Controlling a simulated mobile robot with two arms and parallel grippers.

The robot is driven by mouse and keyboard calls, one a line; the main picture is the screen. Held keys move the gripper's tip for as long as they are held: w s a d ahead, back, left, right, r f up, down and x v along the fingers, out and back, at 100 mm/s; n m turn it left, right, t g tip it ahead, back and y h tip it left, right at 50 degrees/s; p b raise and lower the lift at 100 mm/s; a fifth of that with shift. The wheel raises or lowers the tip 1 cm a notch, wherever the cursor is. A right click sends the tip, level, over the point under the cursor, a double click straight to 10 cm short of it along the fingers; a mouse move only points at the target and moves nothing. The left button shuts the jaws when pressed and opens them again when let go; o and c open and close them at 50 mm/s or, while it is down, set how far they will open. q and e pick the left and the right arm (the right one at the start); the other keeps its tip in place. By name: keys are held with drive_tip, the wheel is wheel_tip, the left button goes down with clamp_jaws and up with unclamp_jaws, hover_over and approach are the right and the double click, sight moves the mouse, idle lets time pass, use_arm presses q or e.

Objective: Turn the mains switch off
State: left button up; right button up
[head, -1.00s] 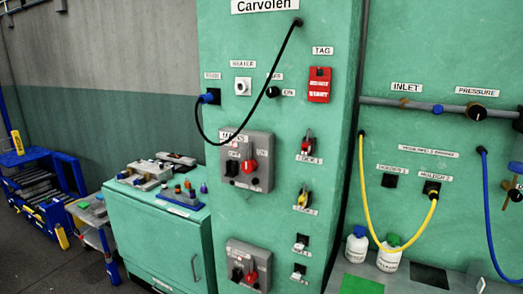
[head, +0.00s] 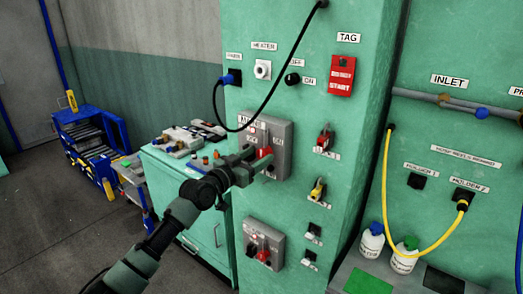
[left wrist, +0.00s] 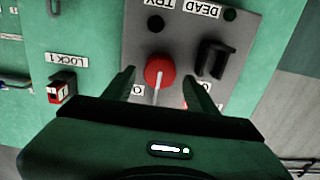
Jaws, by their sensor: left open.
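The mains switch is a red rotary knob on a grey box (head: 281,145) on the green cabinet front. In the left wrist view the red knob (left wrist: 160,70) shows between my fingers, with a white pointer line running down the picture toward the gripper. A black handle (left wrist: 213,58) sits beside it on the same plate. My left gripper (head: 262,164) is open in front of the box; its fingertips (left wrist: 162,84) lie on either side of the knob. Whether they touch it I cannot tell. The labels beside the knob are partly hidden. My right gripper is out of view.
A black cable (head: 291,60) loops from the blue plug above the box. A second grey switch box (head: 264,243) is below. Red and yellow lock items hang to the right. A green cabinet (head: 205,232) with small items on top stands at left.

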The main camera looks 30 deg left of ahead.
use_arm(q)
drive_tip(key=shift+w+d, duration=0.15)
drive_tip(key=shift+w, duration=1.1)
clamp_jaws()
drive_tip(key=shift+f, duration=0.1)
idle(0.4)
